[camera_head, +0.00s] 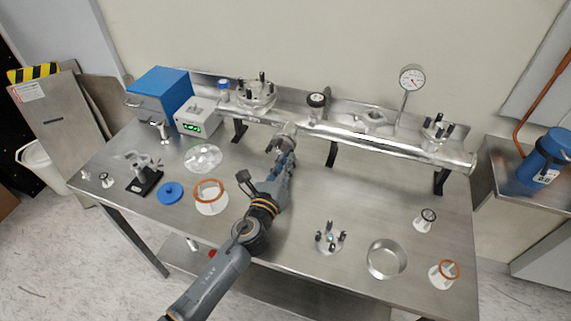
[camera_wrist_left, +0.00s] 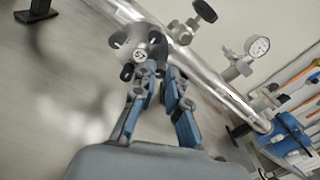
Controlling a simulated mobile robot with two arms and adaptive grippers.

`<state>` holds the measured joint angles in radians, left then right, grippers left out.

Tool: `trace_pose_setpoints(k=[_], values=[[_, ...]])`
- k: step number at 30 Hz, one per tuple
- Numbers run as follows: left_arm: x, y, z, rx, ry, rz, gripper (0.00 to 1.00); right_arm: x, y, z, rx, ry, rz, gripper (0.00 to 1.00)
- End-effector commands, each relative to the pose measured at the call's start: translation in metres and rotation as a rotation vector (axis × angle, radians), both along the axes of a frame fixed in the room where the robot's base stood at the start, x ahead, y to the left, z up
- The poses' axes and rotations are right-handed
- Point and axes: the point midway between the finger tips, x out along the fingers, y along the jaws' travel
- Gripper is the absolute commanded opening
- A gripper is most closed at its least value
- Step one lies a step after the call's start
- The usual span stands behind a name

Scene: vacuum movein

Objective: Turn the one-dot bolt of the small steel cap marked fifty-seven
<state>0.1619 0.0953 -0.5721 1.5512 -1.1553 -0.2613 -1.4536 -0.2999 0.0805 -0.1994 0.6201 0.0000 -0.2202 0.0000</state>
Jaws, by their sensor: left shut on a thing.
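My left gripper (camera_head: 284,157) reaches over the table to the small steel cap (camera_head: 284,131) on a front port of the long steel pipe. In the left wrist view the cap (camera_wrist_left: 154,39) faces me, with a small round mark and black bolt knobs (camera_wrist_left: 140,55) around it. The mark looks like 57 but is blurred. My left gripper (camera_wrist_left: 158,74) is shut on a bolt at the cap's near edge. The fingers hide most of this bolt, and I cannot read its dots. My right gripper is not in view.
The steel pipe (camera_head: 365,138) runs along the table's back, with a pressure gauge (camera_head: 411,78) above it. A loose flange with black knobs (camera_head: 330,237), a steel ring (camera_head: 386,259) and an orange-rimmed part (camera_head: 209,196) stand on the table.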

Motion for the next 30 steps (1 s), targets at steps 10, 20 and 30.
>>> trace_pose_setpoints(k=[10,20,30], values=[[0.000,0.000,-0.001,-0.318,0.104,0.000,0.00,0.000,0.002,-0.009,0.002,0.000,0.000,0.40],[0.000,0.000,0.000,-0.616,0.198,-0.001,0.00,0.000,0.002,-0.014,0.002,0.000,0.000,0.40],[0.000,0.000,0.000,-0.924,0.300,-0.001,0.00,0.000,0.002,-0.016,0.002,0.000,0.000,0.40]])
